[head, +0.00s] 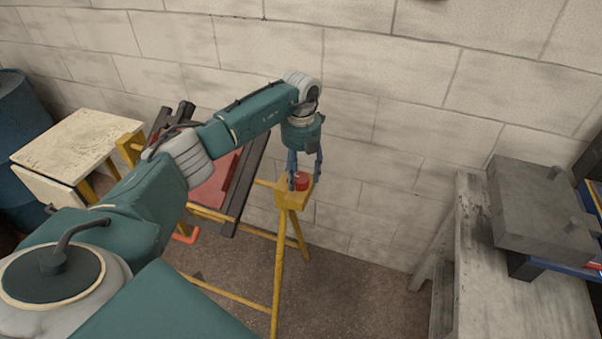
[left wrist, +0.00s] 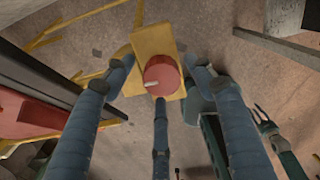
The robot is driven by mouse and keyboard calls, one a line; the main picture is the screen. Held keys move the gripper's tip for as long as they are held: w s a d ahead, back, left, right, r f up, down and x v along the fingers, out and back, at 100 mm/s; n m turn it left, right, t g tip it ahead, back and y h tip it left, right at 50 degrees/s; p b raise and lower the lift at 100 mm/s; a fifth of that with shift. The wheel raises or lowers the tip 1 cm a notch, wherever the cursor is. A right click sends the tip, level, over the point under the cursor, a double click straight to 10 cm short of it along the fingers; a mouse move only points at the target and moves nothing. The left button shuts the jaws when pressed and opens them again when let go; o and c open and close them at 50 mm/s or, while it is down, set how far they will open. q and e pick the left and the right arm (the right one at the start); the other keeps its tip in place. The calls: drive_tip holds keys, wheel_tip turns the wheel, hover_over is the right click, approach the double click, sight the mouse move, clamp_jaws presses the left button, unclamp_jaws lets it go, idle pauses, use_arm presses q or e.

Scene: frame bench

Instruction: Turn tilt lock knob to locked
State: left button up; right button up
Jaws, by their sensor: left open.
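The tilt lock knob (head: 301,183) is a small red cylinder on top of a yellow post on the frame. In the left wrist view the knob (left wrist: 161,74) is a round red cap with a short white mark toward its lower left edge. It sits on a yellow plate (left wrist: 153,41). My left gripper (head: 305,180) points down over the knob. Its blue fingers are open and spread around the knob; contact cannot be told. What looks like my right gripper (left wrist: 268,128) shows small at the right of the left wrist view, its opening unclear.
A dark-railed frame with a red panel (head: 215,188) stands left of the post on yellow legs. A grey workbench (head: 500,300) with a grey box (head: 540,205) is at the right. A block wall (head: 380,130) rises close behind. Bare floor lies between frame and bench.

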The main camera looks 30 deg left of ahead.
use_arm(q)
drive_tip(key=shift+f, duration=0.5)
drive_tip(key=shift+c, duration=0.2)
drive_tip(key=c, duration=1.1)
